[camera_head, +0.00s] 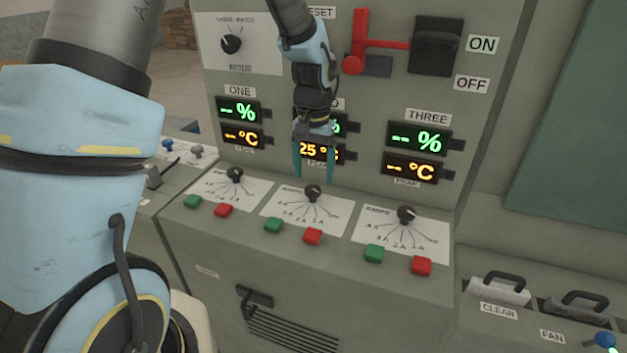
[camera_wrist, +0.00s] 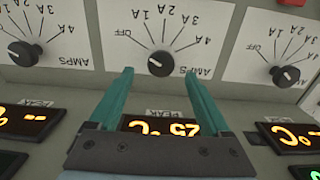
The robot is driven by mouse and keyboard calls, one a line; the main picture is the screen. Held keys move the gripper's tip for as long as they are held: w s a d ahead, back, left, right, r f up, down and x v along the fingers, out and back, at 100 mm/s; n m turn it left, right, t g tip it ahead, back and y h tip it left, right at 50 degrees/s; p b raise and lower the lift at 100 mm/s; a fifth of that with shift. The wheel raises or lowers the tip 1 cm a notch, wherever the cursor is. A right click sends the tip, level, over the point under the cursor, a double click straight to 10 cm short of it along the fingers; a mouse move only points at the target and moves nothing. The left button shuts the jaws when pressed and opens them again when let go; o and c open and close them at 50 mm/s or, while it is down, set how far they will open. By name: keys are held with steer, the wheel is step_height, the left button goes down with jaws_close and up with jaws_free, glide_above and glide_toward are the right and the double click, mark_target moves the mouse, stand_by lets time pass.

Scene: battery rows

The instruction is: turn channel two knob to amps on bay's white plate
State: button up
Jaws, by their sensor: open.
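The channel two knob (camera_head: 312,193) is black and round, on the middle white plate (camera_head: 332,219) of the sloped desk. In the wrist view the knob (camera_wrist: 160,63) sits between my fingertips, with OFF, 1A to 4A and AMPS printed around it, upside down. Its pointer direction is too small to tell surely. My gripper (camera_head: 313,178) has teal fingers, is open and empty, and points down just above the knob. In the wrist view my gripper (camera_wrist: 159,72) has one finger on each side of the knob; I cannot tell whether either touches it.
Similar knobs stand left (camera_head: 235,174) and right (camera_head: 407,214). Green and red buttons line the desk's front; the green (camera_head: 274,225) and red (camera_head: 313,236) ones are below the middle plate. Displays stand behind my gripper. A red lever (camera_head: 358,45) is higher up.

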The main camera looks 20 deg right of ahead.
mark_target(313, 188)
steer(key=shift+f+p, duration=0.3)
steer(key=shift+f, duration=1.75)
steer(key=shift+a, duration=0.1)
steer(key=shift+c, duration=0.3)
jaws_close()
steer(key=shift+m, duration=0.3)
steer(key=m, duration=0.5)
steer(key=shift+w+m, duration=0.1)
steer(key=shift+m, duration=0.2)
steer(key=m+p, duration=0.1)
steer(key=m, duration=0.4)
steer(key=shift+p, duration=0.4)
steer(key=shift+m, duration=0.4)
